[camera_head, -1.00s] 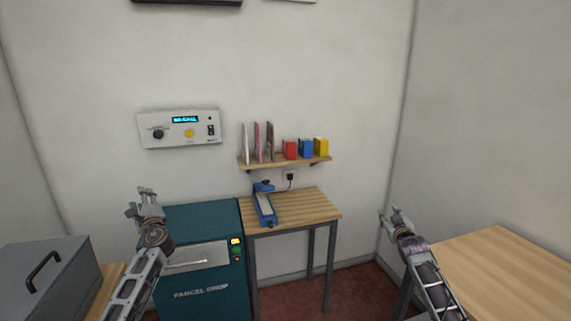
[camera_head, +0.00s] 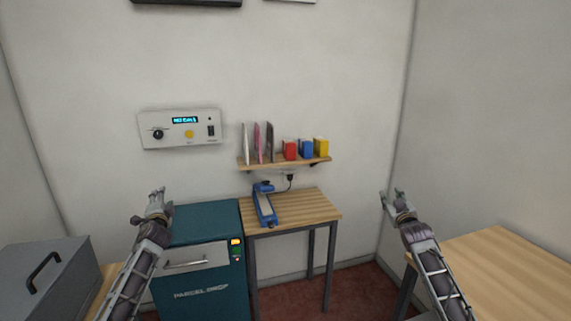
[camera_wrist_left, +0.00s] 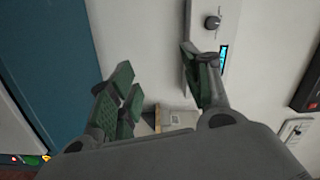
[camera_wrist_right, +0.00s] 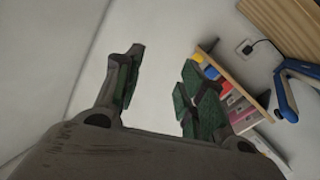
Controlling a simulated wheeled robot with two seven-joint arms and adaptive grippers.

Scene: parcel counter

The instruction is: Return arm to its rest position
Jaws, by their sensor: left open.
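My left gripper (camera_head: 157,197) is raised in front of the left part of the teal parcel drop box (camera_head: 212,272) in the head view. Its fingers are apart and empty in the left wrist view (camera_wrist_left: 160,85). My right gripper (camera_head: 392,198) is raised in front of the wall, left of the right-hand table. In the right wrist view (camera_wrist_right: 160,80) its green-padded fingers are spread with nothing between them. Both grippers are clear of the objects.
A small wooden table (camera_head: 318,207) holds a blue device (camera_head: 265,206). Above are a shelf (camera_head: 285,163) with folders and coloured boxes, and a wall control panel (camera_head: 180,129). A grey case (camera_head: 45,280) is at left, a wooden table (camera_head: 505,270) at right.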

